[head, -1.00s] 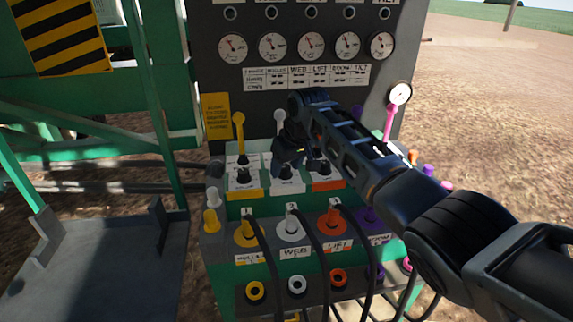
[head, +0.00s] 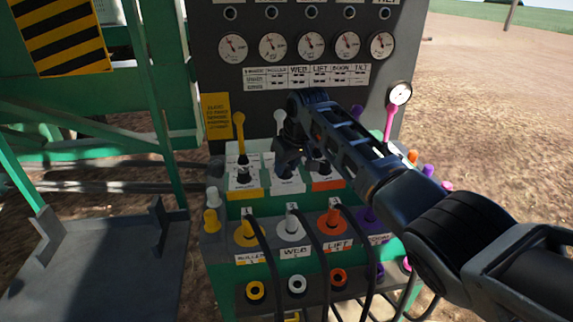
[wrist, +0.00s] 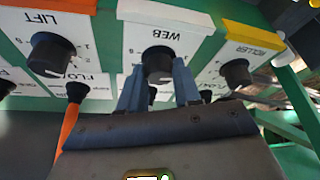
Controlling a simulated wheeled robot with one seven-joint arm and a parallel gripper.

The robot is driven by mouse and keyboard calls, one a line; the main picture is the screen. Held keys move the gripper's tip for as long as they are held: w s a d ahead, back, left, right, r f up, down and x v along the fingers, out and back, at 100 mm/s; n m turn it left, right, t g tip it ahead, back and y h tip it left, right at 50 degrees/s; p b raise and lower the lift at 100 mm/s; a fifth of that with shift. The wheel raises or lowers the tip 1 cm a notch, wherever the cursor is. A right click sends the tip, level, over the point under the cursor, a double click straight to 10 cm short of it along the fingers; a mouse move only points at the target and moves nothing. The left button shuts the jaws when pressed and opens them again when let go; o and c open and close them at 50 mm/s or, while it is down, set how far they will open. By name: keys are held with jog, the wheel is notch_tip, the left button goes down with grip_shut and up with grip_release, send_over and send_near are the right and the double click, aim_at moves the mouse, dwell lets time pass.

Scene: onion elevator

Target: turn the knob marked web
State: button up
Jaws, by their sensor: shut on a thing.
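The web knob (wrist: 158,61) is a round black knob on a white plate lettered WEB, in the middle of the wrist view. My gripper (wrist: 158,78) has one blue-grey finger on each side of it and is shut on it. In the head view my gripper (head: 290,152) is at the middle plate of the control panel, and the arm largely hides the knob there. The knob's pointer position cannot be made out.
The lift knob (wrist: 52,52) and roller knob (wrist: 236,72) flank it closely. A yellow lever (head: 239,127) and a white lever (head: 280,120) rise behind the knobs. Hoses and colored ports (head: 291,228) lie below, with gauges (head: 311,46) above.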

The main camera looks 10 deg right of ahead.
jog(key=m+h+p, duration=0.1)
jog(key=m, duration=0.2)
jog(key=shift+a+p, duration=0.2)
jog(key=shift+p, duration=0.1)
jog(key=shift+m+h, duration=0.9)
jog(key=shift+m, duration=1.4)
jog(key=o, duration=1.1)
jog(key=shift+c, duration=0.2)
jog(key=v, duration=0.7)
jog(key=shift+s+a+r+b, duration=0.15)
jog(key=shift+s+r+b, duration=0.1)
jog(key=shift+r+b, duration=0.1)
